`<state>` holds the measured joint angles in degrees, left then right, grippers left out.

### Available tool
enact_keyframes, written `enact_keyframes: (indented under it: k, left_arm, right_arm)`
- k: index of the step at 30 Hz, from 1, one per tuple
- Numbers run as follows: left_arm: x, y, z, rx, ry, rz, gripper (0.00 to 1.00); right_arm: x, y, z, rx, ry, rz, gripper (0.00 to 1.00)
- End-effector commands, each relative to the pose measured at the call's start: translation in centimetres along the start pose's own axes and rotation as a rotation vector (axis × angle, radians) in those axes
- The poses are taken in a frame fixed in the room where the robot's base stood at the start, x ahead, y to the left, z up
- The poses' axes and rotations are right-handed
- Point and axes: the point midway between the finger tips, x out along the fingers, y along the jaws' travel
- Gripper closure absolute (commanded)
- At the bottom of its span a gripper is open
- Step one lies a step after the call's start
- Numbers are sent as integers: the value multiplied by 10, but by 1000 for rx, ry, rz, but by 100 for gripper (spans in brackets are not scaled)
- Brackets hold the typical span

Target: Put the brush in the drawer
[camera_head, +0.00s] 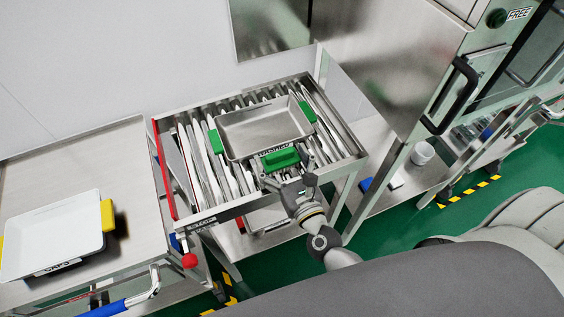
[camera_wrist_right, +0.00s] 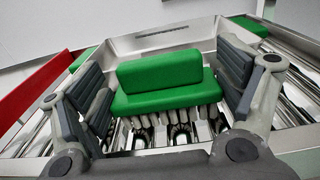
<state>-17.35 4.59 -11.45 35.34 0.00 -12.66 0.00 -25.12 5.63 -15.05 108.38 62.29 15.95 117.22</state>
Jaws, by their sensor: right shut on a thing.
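A green brush (camera_head: 282,159) with pale bristles is held by my right gripper (camera_head: 288,178) over the front edge of the slatted rack. In the right wrist view, the brush (camera_wrist_right: 160,82) sits between the two fingers (camera_wrist_right: 165,95), its bristles pointing down. A steel tray (camera_head: 262,132) with green side handles lies on the rack just beyond the brush. I cannot pick out the drawer for certain. My left gripper is not in view.
A white tray (camera_head: 52,236) with yellow handles lies on the left steel table (camera_head: 110,160). A red bar (camera_head: 163,170) edges the rack's left side. A red ball knob (camera_head: 190,260) and a blue handle (camera_head: 108,309) are at front left. A steel machine stands behind right.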

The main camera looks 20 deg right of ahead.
Motion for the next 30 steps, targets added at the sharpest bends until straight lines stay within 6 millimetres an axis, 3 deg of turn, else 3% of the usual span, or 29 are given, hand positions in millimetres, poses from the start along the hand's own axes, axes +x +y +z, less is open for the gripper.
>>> enact_keyframes:
  k: [8,9,12,26,30]
  left_arm:
    - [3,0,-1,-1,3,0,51]
    - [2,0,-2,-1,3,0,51]
    - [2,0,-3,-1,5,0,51]
    - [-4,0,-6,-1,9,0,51]
    - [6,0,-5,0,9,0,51]
  right_arm:
    - [0,0,-3,-1,-1,0,36]
    - [0,0,-2,-1,-1,0,9]
    - [0,0,-1,-1,-1,0,0]
    - [-1,0,4,0,0,0,0]
    - [-21,0,-2,-1,3,1,0]
